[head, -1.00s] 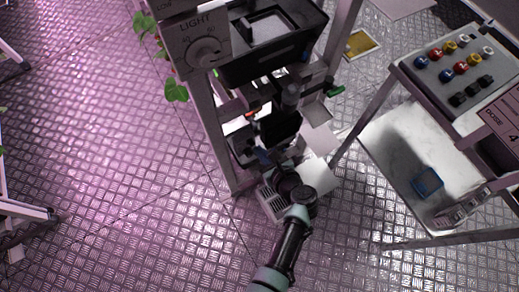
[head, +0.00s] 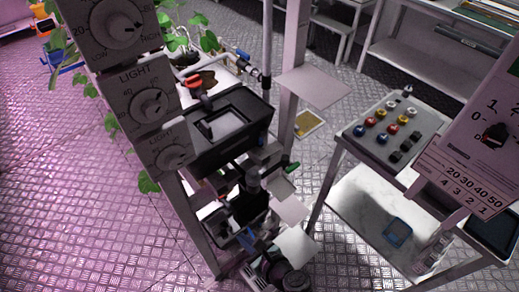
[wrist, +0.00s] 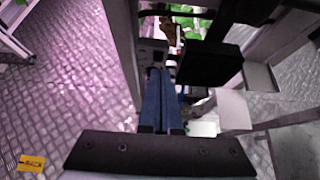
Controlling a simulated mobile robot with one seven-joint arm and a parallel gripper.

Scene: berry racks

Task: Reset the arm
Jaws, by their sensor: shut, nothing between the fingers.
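My gripper (wrist: 162,72) shows in the wrist view as two long blue fingers lying side by side, shut with nothing between them. They point into the lower part of the rack frame (wrist: 122,45), toward a black box (wrist: 208,64). In the head view my gripper (head: 247,236) is a small blue shape low in the rack, partly hidden by my arm's dark joints at the bottom edge. I cannot tell whether the fingers touch anything.
The rack carries light dials (head: 150,105) and a black tray (head: 225,125), with green plants behind. A white panel (head: 292,246) is close beside my arm. At right stands a cart with a button panel (head: 388,133) and a blue dish (head: 398,231). Floor at left is clear.

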